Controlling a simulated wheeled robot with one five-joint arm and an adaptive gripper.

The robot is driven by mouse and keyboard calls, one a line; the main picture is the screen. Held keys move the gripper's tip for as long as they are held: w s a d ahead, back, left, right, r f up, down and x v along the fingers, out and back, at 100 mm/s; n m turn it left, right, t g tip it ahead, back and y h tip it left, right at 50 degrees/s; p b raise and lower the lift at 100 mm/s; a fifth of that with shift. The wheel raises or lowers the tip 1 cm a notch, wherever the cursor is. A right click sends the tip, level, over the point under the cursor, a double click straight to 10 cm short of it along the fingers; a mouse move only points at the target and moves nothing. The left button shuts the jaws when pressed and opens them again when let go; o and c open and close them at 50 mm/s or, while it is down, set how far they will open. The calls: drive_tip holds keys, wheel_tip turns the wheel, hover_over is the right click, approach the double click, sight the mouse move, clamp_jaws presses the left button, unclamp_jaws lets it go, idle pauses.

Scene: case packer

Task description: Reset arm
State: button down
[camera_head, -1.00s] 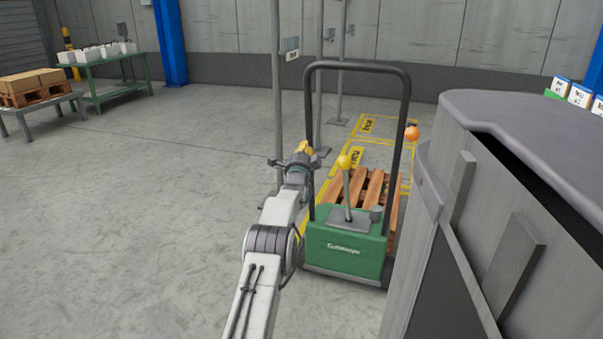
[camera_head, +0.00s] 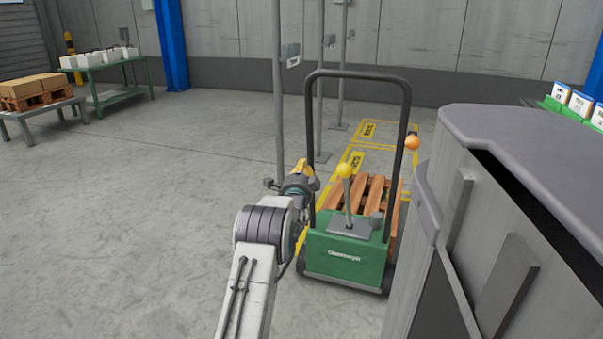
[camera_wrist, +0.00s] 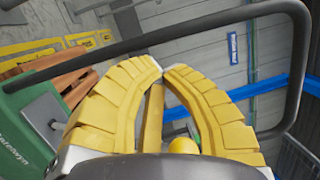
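My gripper (camera_head: 301,168) is at the end of my white arm, in front of the green pallet truck (camera_head: 345,255), near its left handle post in the head view. In the wrist view my gripper's yellow fingers (camera_wrist: 162,72) curve inward and their tips meet, with nothing seen held at the tips. A yellow ball knob (camera_wrist: 183,146) shows between the fingers lower down. The same kind of knob (camera_head: 344,171) tops the truck's lever in the head view. The truck's dark handle loop (camera_wrist: 190,28) crosses behind the fingers in the wrist view.
A grey cabinet-like machine (camera_head: 540,150) fills the right side. A wooden pallet (camera_head: 366,190) lies behind the truck's green body. Thin grey posts (camera_head: 279,90) stand behind my gripper. A green table (camera_head: 110,70) stands far left. The floor at left is clear.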

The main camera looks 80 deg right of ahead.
drive_tip(key=shift+a+f+p, duration=0.2)
drive_tip(key=shift+a+p, duration=0.1)
drive_tip(key=shift+a, duration=1.4)
drive_tip(key=shift+w, duration=0.1)
